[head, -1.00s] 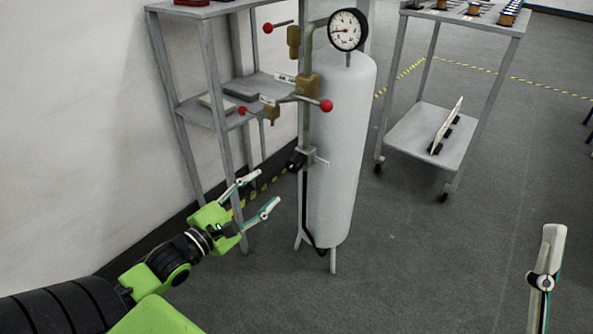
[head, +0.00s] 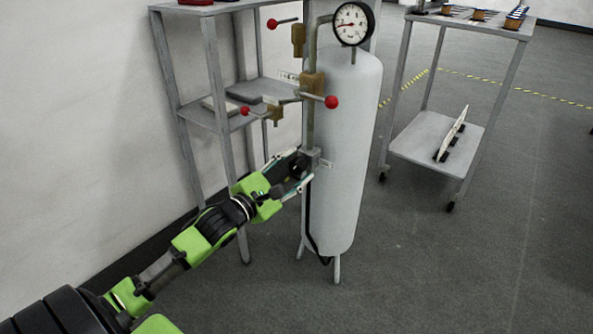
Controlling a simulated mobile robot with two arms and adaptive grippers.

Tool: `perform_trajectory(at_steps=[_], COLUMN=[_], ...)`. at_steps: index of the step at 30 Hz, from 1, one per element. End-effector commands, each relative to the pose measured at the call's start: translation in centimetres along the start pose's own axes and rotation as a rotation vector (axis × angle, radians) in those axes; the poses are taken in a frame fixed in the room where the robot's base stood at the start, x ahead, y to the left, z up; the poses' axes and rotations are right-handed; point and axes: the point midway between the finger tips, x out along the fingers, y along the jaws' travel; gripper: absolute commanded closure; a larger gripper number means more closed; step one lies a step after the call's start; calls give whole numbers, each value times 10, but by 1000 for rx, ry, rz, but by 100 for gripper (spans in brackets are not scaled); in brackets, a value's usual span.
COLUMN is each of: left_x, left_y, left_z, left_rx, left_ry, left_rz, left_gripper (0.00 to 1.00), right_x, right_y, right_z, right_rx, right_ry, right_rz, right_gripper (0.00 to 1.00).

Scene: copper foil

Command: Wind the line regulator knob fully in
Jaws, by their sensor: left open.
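The line regulator is a small grey block (head: 312,158) on the pipe at the front of the pale tank, with a white label beside it. Its black knob (head: 299,167) faces left. My left gripper (head: 296,171) is open, with one finger above the knob and the other below it. The fingers are around the knob; whether they touch it I cannot tell. Part of the knob is hidden by the gripper. My right gripper is out of view.
The pale tank (head: 345,140) stands on legs, with a pressure gauge (head: 353,24) on top. Valve levers with red ball ends (head: 331,102) stick out above the regulator. A grey shelf rack (head: 185,90) stands behind on the left, a wheeled cart (head: 420,140) on the right. Floor in front is clear.

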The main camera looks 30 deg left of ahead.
Motion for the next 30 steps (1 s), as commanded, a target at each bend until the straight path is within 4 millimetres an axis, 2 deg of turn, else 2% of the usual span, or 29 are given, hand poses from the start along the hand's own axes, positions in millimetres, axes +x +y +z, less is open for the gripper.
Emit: perform_trajectory(at_steps=[11, 12, 16, 17, 30], left_x=[6, 6, 6, 6, 6], left_y=[0, 0, 0, 0, 1], left_z=[0, 0, 0, 0, 1], left_rx=[2, 2, 2, 1, 29], left_ry=[1, 1, 1, 1, 2], left_rz=[0, 0, 0, 0, -1], left_gripper=[55, 57, 91, 93, 93], right_x=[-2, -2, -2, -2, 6], right_y=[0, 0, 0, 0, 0], right_z=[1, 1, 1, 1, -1], right_rx=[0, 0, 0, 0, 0], right_ry=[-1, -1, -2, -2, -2], right_rz=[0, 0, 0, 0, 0], right_gripper=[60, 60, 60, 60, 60])
